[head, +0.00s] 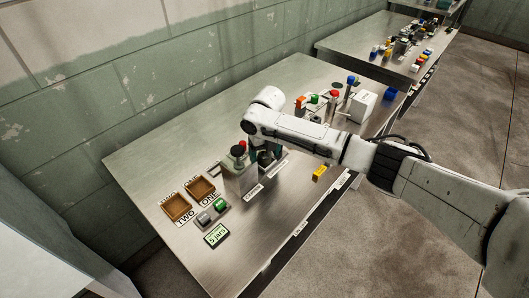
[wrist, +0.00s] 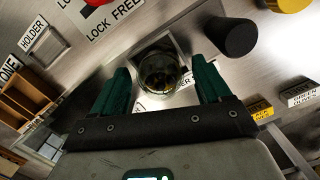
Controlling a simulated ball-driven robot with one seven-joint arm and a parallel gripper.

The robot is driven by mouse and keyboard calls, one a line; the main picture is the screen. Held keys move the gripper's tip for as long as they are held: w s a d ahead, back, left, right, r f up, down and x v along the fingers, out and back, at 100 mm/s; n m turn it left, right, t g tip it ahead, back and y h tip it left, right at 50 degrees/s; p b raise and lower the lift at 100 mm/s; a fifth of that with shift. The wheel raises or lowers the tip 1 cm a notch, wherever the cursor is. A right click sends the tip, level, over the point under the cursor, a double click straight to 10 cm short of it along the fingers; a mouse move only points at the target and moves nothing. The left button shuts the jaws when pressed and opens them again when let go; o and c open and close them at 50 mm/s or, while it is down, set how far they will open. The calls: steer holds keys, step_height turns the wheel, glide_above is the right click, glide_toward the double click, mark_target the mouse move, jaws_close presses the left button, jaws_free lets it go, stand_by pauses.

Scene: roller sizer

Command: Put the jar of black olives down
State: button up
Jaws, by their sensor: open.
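The jar of black olives (wrist: 160,74) shows in the wrist view as a round glass jar with dark contents, seen from above. It appears to stand upright at a square grey-framed spot (wrist: 181,47) on the metal. My gripper (wrist: 163,88) is open, with one green finger on each side of the jar and visible gaps between. In the head view my gripper (head: 264,156) is low over the table beside a grey block (head: 238,182) with a red and black knob. I cannot make out the jar there.
A yellow block (head: 319,174) lies near the front edge. A black knob (wrist: 231,37) is close to the right finger.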

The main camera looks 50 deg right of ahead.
mark_target(266, 153)
step_height(266, 153, up, 12)
steer(key=s+b, duration=0.1)
steer(key=shift+a+r, duration=0.15)
steer(key=shift+a, duration=0.1)
